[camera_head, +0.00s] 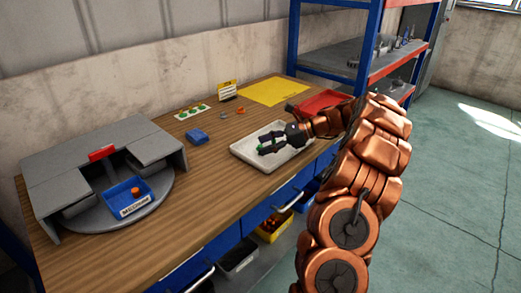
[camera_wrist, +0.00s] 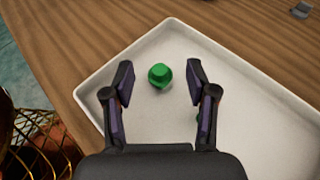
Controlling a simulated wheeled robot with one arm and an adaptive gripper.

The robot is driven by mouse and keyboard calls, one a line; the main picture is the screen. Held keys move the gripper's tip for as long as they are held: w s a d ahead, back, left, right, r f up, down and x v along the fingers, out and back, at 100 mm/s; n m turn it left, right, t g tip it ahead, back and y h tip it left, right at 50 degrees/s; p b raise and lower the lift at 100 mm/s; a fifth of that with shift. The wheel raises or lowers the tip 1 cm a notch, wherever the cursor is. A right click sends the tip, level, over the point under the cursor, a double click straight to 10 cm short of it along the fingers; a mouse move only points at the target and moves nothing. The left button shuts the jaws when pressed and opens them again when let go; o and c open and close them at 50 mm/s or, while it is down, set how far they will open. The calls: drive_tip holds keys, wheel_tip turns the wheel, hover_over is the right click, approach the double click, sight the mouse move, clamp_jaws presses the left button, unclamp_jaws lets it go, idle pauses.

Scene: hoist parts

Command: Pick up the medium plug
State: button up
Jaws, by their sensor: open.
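A green plug (camera_wrist: 160,75) with a round top lies in the white tray (camera_wrist: 262,108), near the tray's corner in the wrist view. My gripper (camera_wrist: 159,82) is open above the tray, with one finger on each side of the plug and a gap on both sides. A bit of a second green thing (camera_wrist: 198,118) shows beside the right finger, mostly hidden by it. In the head view my gripper (camera_head: 270,142) is low over the white tray (camera_head: 246,158), and a bit of green (camera_head: 261,151) shows by its fingers. I cannot tell the plug's size class.
A red tray (camera_head: 320,98) stands right of the white tray, near my arm. Further left are a blue block (camera_head: 197,136), a card with green pieces (camera_head: 191,110) and a grey fixture (camera_head: 60,160) with a blue bin (camera_head: 117,194) holding an orange part.

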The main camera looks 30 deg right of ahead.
drive_tip(key=c, duration=0.8)
drive_tip(key=shift+c, duration=0.2)
